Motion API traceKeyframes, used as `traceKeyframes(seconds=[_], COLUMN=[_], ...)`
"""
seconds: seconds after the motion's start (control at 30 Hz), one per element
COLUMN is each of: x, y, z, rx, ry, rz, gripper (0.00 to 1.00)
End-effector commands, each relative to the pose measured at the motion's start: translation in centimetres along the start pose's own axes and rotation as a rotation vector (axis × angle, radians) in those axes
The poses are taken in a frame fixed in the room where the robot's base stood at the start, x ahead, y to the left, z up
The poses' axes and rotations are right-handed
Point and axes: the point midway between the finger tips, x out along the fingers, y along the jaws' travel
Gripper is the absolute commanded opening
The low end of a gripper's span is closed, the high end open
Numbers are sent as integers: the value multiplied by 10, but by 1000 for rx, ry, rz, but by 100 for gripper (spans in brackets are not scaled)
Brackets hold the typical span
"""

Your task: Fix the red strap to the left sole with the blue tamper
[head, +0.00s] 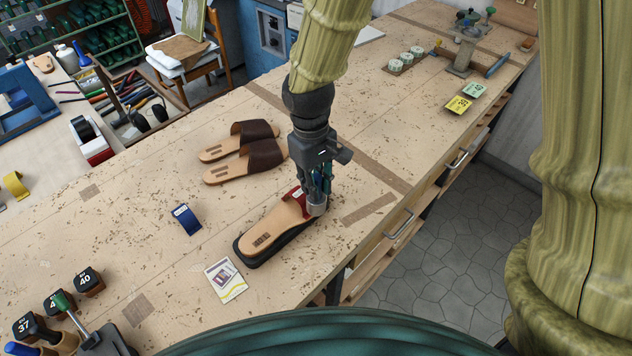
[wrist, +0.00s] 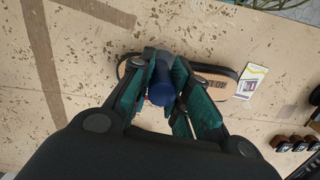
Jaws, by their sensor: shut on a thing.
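My gripper (head: 318,188) is shut on the blue tamper, pointing down over the bench. The tamper's round blue top (wrist: 162,84) shows between the green finger pads in the wrist view. Its grey metal foot (head: 316,206) is at the right edge of the red strap (head: 304,203); whether it presses on it I cannot tell. The strap lies across the front part of the tan sole (head: 268,228), partly hidden by the gripper and tamper. The sole lies in a black holder (head: 247,258), and its heel end also shows in the wrist view (wrist: 210,76).
Two brown-strapped sandals (head: 240,156) lie behind the gripper. A blue labelled piece (head: 187,220) and a card (head: 225,279) lie nearby. Numbered blocks (head: 88,281) and a tool stand (head: 102,343) are at lower left. Number tags (head: 459,106) lie toward the far right. Bench around the sole is mostly clear.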

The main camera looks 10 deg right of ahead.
Motion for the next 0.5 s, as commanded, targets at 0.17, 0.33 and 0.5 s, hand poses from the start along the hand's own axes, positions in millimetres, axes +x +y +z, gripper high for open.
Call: traceKeyframes(seconds=[0.17,0.33,0.5], x=[-20,-35,-47], y=[0,0,0], z=[2,3,4], rx=[0,0,1], ry=[1,1,1], rz=[0,0,0], gripper=[0,0,0])
